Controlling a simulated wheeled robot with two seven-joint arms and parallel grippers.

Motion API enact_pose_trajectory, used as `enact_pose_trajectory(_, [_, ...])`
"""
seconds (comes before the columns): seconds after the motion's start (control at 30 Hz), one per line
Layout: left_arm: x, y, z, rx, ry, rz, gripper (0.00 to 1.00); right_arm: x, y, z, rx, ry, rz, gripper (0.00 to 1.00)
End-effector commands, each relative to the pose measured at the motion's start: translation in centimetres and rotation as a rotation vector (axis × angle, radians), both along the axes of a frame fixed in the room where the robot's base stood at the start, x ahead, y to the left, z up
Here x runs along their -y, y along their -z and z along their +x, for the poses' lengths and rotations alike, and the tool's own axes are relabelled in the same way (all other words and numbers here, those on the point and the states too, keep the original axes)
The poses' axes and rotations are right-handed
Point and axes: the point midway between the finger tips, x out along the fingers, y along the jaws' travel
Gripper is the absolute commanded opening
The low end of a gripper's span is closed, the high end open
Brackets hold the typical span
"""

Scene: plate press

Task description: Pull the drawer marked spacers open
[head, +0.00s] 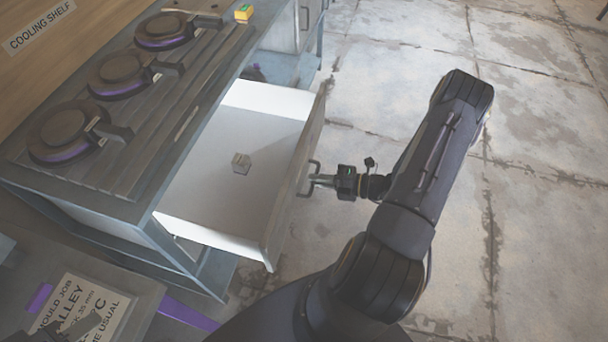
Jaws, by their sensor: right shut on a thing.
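A drawer (225,150) with white inner walls stands pulled out from the grey bench. A small grey-brown block (240,163) lies on its floor. Its front panel faces right and carries a bar handle (304,180). No label can be read on the front from this angle. My right gripper (316,180) is at the handle, shut on it, with its arm reaching in from the lower right. My left gripper is not in view.
The bench top (200,100) holds several dark round moulds (65,132) with purple edges, and a small yellow-green block (244,13). A cooling shelf sign (38,28) is at upper left. A printed job card (85,312) lies at lower left. Cracked floor (540,200) at right is clear.

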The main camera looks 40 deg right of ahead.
Motion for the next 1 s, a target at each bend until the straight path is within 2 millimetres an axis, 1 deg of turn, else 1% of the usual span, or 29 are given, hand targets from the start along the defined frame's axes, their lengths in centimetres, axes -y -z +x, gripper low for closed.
enact_pose_trajectory(0.2, [0.0,-0.02,0.0,0.0,0.0,0.0,0.36,0.66,0.02,-0.84,-0.001,-0.001,0.0,0.0])
enact_pose_trajectory(0.57, [0.0,-0.02,0.0,0.0,0.0,0.0,0.36,0.7,0.03,-0.88,0.0,-0.001,-0.001,0.0])
enact_pose_trajectory(0.6, [0.0,-0.02,0.0,0.0,0.0,0.0,0.36,0.7,0.03,-0.88,0.0,-0.001,-0.001,0.16])
enact_pose_trajectory(0.73, [0.0,-0.02,0.0,0.0,0.0,0.0,0.36,0.7,0.02,-0.86,0.0,-0.001,-0.001,0.32])
enact_pose_trajectory(1.0, [-0.01,-0.01,0.0,0.0,0.0,0.0,0.36,0.76,0.0,-0.92,0.001,0.0,-0.001,0.32])
